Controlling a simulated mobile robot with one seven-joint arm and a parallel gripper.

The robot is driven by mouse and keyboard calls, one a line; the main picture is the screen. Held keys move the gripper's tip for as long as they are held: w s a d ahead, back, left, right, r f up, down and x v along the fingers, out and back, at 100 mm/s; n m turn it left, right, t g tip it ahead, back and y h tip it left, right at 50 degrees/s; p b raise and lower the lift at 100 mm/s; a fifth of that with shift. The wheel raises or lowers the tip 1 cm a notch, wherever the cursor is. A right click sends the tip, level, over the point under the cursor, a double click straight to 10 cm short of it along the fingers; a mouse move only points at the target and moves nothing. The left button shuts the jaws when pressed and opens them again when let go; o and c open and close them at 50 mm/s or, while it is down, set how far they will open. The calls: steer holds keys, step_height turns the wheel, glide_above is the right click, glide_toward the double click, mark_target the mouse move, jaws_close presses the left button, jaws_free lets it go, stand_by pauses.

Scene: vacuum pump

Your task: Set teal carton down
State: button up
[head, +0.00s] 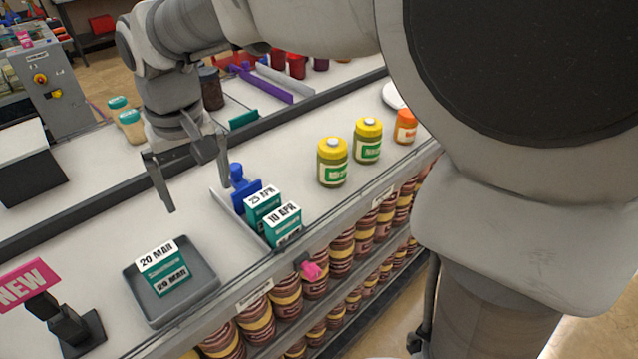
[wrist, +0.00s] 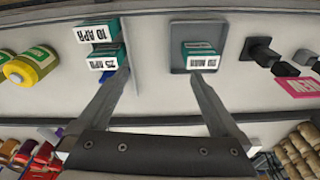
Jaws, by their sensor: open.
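A teal carton labelled 20 MAR (head: 165,273) stands in a shallow grey tray (head: 199,299) on the counter. It also shows in the wrist view (wrist: 200,57). Two more teal cartons stand in a row beside a divider: one marked 25 APR (head: 262,205) and one marked 10 APR (head: 283,227). My gripper (head: 196,195) is open and empty, above the counter behind the tray and the row. In the wrist view its fingers (wrist: 161,75) are wide apart, one tip near the 25 APR carton, the other near the tray carton.
A blue pusher (head: 240,186) stands behind the row. Yellow-lidded jars (head: 332,162) stand to the right. A pink NEW sign (head: 28,284) on a dark stand is at the left. Jars fill the shelves below the counter's front edge. Counter between tray and divider is clear.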

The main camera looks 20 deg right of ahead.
steer(key=s+d+m+t, duration=0.2)
steer(key=s+d, duration=0.4)
steer(key=d, duration=0.4)
steer(key=s+d+r+m+t, duration=0.1)
steer(key=s+d+m+t, duration=0.1)
steer(key=s+d, duration=0.5)
steer(key=d, duration=0.4)
steer(key=shift+s+d+r+h, duration=0.15)
steer(key=shift+s+r+h, duration=0.1)
steer(key=shift+h, duration=0.15)
stand_by(0.5)
